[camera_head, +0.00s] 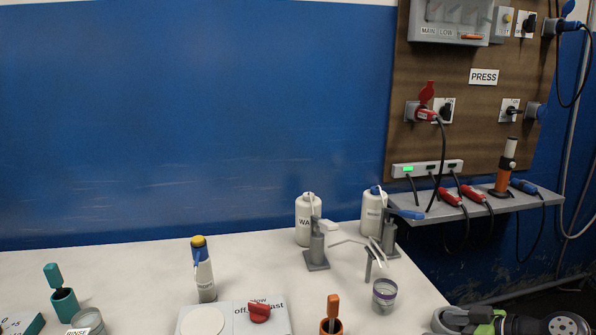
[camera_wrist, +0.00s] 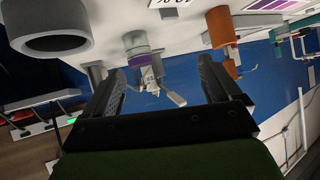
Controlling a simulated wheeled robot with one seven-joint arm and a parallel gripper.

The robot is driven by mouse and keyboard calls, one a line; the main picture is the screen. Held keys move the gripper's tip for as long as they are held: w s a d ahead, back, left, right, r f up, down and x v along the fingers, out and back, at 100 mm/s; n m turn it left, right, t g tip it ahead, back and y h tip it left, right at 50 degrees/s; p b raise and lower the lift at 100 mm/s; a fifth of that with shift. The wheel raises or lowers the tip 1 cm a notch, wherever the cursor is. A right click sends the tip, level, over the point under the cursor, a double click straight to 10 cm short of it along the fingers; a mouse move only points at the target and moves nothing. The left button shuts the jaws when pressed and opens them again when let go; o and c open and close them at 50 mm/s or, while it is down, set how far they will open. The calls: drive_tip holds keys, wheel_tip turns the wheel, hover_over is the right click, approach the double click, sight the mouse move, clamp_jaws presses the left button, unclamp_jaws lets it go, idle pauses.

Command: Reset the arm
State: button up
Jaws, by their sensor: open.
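My gripper (camera_wrist: 160,80) shows in the wrist view with its two dark fingers wide apart. No object is held between them. Beyond the fingers, the wrist view shows the scene upside down, with the white bench at the top. In the head view only part of my arm (camera_head: 490,322) shows, in the bottom right corner beside the bench's right end; my fingertips are not visible there.
The white bench (camera_head: 130,275) holds a glass jar with a purple band (camera_head: 384,296), electrode stands (camera_head: 316,250), white bottles (camera_head: 308,225), a red-knobbed box (camera_head: 260,312) and an orange-handled tool (camera_head: 333,308). A grey shelf (camera_head: 490,208) with cables is on the right wall.

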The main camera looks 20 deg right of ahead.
drive_tip(key=w+a+r+g+h+p, duration=0.1)
drive_tip(key=w+a+r+g+p, duration=0.15)
drive_tip(key=a, duration=0.65)
drive_tip(key=w+a+r+g+p, duration=0.1)
drive_tip(key=w+a+r+g, duration=0.25)
drive_tip(key=a, duration=0.65)
drive_tip(key=s+a+r+m+h+p, duration=0.2)
drive_tip(key=s+a+r+p, duration=0.2)
drive_tip(key=s+a+r, duration=0.4)
drive_tip(key=s+a, duration=0.4)
drive_tip(key=s, duration=0.1)
drive_tip(key=shift+s+a+r+t+h+p, duration=0.2)
drive_tip(key=shift+a+t+h+p, duration=0.1)
drive_tip(key=shift+t+p, duration=0.1)
